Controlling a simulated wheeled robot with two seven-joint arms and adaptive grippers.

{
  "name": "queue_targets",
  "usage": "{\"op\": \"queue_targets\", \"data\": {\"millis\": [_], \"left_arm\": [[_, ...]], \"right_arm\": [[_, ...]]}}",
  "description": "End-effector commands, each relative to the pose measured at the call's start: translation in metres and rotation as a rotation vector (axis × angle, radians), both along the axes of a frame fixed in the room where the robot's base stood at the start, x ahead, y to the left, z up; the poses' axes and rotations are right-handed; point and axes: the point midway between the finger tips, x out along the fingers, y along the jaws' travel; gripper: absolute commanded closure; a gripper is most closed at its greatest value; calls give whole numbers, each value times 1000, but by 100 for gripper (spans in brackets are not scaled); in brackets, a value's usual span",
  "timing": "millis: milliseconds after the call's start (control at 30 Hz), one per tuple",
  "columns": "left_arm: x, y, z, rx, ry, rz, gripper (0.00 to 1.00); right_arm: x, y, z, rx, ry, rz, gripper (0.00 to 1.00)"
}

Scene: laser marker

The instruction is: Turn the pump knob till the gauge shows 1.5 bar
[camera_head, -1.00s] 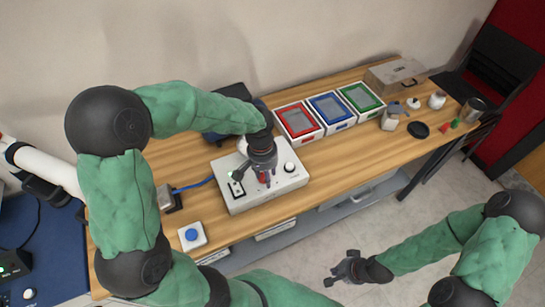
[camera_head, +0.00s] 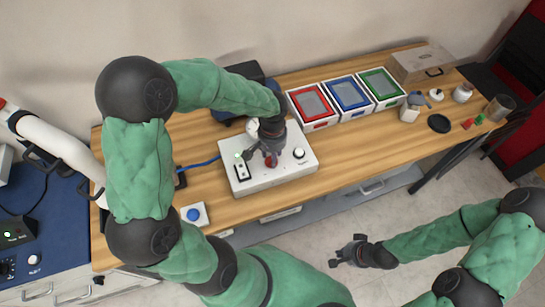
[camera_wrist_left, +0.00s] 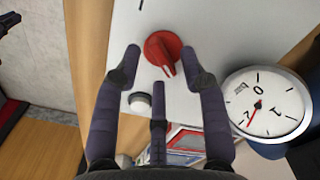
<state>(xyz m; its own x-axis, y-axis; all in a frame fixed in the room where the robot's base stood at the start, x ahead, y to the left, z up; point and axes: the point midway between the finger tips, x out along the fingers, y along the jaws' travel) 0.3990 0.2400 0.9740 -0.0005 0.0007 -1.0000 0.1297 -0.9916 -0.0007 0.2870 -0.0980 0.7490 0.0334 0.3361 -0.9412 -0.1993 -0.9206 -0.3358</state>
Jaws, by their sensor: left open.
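The pump box (camera_head: 295,172) is a white unit on the wooden table, with a red knob (camera_head: 271,161) on top. In the left wrist view the red knob (camera_wrist_left: 165,55), with a white pointer line, sits between the spread fingertips of my left gripper (camera_wrist_left: 160,68). That gripper is open, its fingers beside the knob. The gauge (camera_wrist_left: 268,103) has a white dial marked 0, 1 and 2; its red needle points close to the 2. In the head view my left gripper (camera_head: 267,145) partly hides the knob. My right gripper (camera_head: 347,254) is open and empty beyond the table's front edge.
Red (camera_head: 313,104), blue (camera_head: 347,97) and green (camera_head: 381,87) trays stand behind the box to the right. A blue button (camera_head: 194,214) is at the front left. The table front right of the box is clear.

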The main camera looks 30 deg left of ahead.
Motion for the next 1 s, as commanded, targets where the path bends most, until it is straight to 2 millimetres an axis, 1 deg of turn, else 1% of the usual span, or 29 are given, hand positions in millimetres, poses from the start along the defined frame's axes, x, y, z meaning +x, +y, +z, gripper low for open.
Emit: {"op": "queue_targets", "data": {"millis": [33, 133, 433, 467, 500, 567, 600, 833, 1000], "left_arm": [[0, 0, -5, 0, 1, 0, 57], [0, 0, -10, -1, 0, 0, 57], [0, 0, -12, -1, 0, 0, 57], [0, 0, -12, -1, 0, 0, 60], [0, 0, -12, -1, 0, 0, 72], [0, 0, -12, -1, 0, 0, 89], [0, 0, -12, -1, 0, 0, 100], [0, 0, -12, -1, 0, 2, 100], [0, 0, -12, -1, -1, 36, 100]], "right_arm": [[0, 0, -2, 0, 0, 0, 100], [0, 0, -2, 0, 0, 0, 100], [0, 0, -2, 0, 0, 0, 100], [0, 0, -2, 0, 0, 0, 100], [0, 0, -2, 0, 0, 0, 100], [0, 0, -2, 0, 0, 0, 100], [0, 0, -2, 0, 0, 0, 100], [0, 0, -3, 0, 0, 0, 100], [0, 0, -6, 0, 0, 0, 100]]}}
